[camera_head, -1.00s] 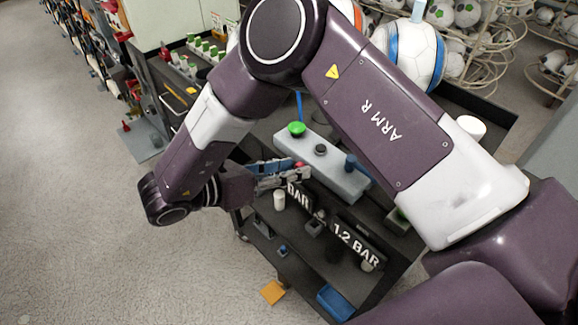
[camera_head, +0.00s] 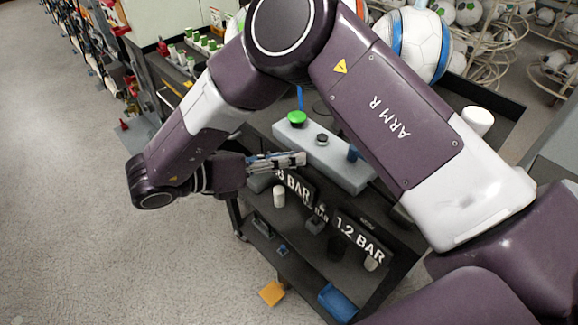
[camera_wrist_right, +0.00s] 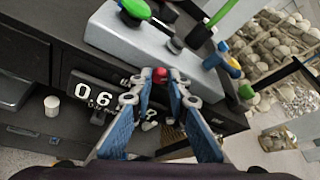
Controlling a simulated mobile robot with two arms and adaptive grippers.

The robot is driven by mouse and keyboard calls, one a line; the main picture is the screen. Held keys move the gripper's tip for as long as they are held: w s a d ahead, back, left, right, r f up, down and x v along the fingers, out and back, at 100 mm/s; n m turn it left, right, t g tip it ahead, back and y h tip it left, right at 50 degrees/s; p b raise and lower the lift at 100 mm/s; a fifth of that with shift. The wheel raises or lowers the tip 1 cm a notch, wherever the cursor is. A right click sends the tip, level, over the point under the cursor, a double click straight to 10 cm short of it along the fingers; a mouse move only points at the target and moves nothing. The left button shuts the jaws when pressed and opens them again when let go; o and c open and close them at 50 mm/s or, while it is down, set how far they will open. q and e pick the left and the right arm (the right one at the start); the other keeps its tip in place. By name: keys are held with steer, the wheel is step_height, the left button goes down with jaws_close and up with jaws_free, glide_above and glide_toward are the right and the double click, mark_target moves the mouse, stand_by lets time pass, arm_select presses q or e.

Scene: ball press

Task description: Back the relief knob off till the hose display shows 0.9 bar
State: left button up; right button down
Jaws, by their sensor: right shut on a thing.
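The red knob (camera_wrist_right: 159,75) on the front of the grey block (camera_wrist_right: 120,40) shows between my fingertips in the wrist view. My right gripper (camera_wrist_right: 161,84) is shut on it; in the head view the gripper (camera_head: 302,158) hides it. A dark display with white digits (camera_head: 294,186) hangs below the block, its left part covered; I read about "8 BAR" there. Another display (camera_head: 360,240) reads 1.2 BAR. My left gripper is not in view.
The block carries a green knob (camera_head: 297,118), a black knob (camera_head: 321,139) and a blue one (camera_head: 353,153). White cylinders (camera_head: 279,196) and small parts stand on the dark cart below. A ball (camera_head: 415,45) is behind my arm.

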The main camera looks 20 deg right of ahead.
stand_by(0.3)
steer(key=c, duration=1.8)
jaws_free()
steer(key=shift+c, duration=0.2)
steer(key=w+v, duration=0.1)
steer(key=v, duration=0.6)
steer(key=shift+s+a, duration=0.3)
steer(key=shift+s, duration=0.15)
